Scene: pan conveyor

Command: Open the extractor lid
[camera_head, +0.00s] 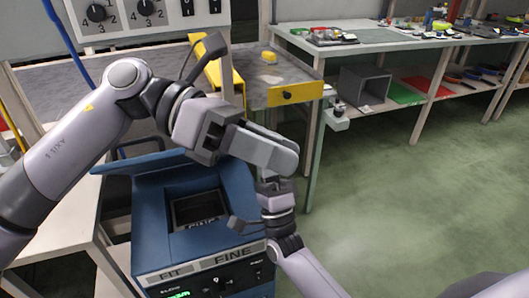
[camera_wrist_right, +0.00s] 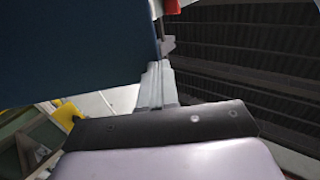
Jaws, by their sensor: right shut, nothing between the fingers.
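The blue extractor (camera_head: 150,220) stands at the lower middle of the head view, with a square opening in its top showing a dark interior. A blue panel, apparently the lid (camera_head: 148,162), stands raised at the back edge of the opening. My left gripper (camera_head: 283,155) is above the extractor's right side, its fingers together, with nothing visible between them. My right gripper (camera_wrist_right: 158,88) is shut and empty, beside a large blue surface (camera_wrist_right: 70,45) in the right wrist view. In the head view its fingertips are partly hidden behind my left gripper.
A white table (camera_head: 60,200) stands at the left. A grey bench with a yellow-edged panel (camera_head: 295,93) is behind the extractor. A long workbench (camera_head: 385,40) with tools and a lower shelf runs along the back right. The green floor (camera_head: 400,190) at right is clear.

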